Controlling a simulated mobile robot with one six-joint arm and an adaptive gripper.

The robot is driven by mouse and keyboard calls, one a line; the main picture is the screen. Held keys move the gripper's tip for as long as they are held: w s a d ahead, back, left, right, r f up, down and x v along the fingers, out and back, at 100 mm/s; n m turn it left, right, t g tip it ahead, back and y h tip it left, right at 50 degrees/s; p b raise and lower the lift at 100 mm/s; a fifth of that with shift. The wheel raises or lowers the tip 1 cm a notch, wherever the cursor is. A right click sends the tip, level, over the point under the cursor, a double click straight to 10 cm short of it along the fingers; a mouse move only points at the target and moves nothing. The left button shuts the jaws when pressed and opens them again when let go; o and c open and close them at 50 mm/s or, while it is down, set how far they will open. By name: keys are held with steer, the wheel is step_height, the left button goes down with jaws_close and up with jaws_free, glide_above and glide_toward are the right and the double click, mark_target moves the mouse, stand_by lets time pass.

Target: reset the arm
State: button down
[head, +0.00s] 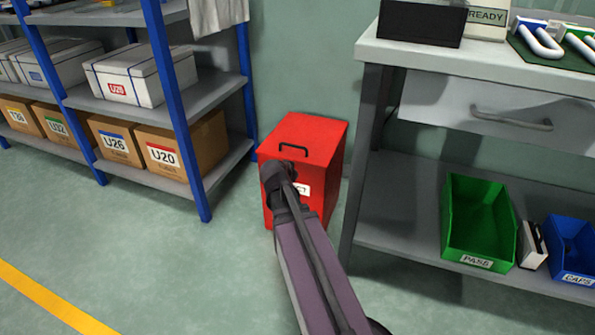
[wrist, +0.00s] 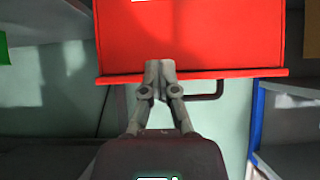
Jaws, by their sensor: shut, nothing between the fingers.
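My gripper (wrist: 160,68) shows in the wrist view with its two grey fingers pressed together, shut and empty. Its fingertips appear in front of the red bin (wrist: 210,45), over the bin's lid edge. I cannot tell whether they touch it. In the head view my arm reaches up from the bottom and ends in front of the red bin (head: 325,150), covering part of its front and label. The fingers are hard to make out there. The bin's lid is down, with a dark handle (head: 293,150) on top.
A blue-posted shelf (head: 180,100) with labelled boxes stands left of the bin. A workbench (head: 450,60) stands to the right, with a green bin (head: 448,215) and a blue bin (head: 560,265) on its lower shelf. The floor at front left is clear.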

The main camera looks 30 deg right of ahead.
steer(key=shift+s+a+f, duration=0.2)
steer(key=shift+s+a, duration=0.05)
steer(key=shift+a, duration=0.1)
stand_by(0.4)
steer(key=s+a+r+n+g+y+p, duration=0.2)
steer(key=s+a+r+n+y+p, duration=0.15)
steer(key=a+p, duration=0.35)
steer(key=s+a+r+n+g+y+p, duration=0.2)
steer(key=s+a+r+n+p, duration=0.3)
steer(key=a, duration=0.5)
steer(key=s+a+r+n+g+y+p, duration=0.2)
steer(key=s+a+r+n+y+p, duration=0.15)
steer(key=a+p, duration=0.4)
step_height(320, 180, up, 37)
steer(key=m+p, duration=0.1)
steer(key=p, duration=3.5)
steer(key=shift+a+r+h+p, duration=0.15)
steer(key=shift+a+h+p, duration=0.15)
steer(key=shift+h, duration=0.1)
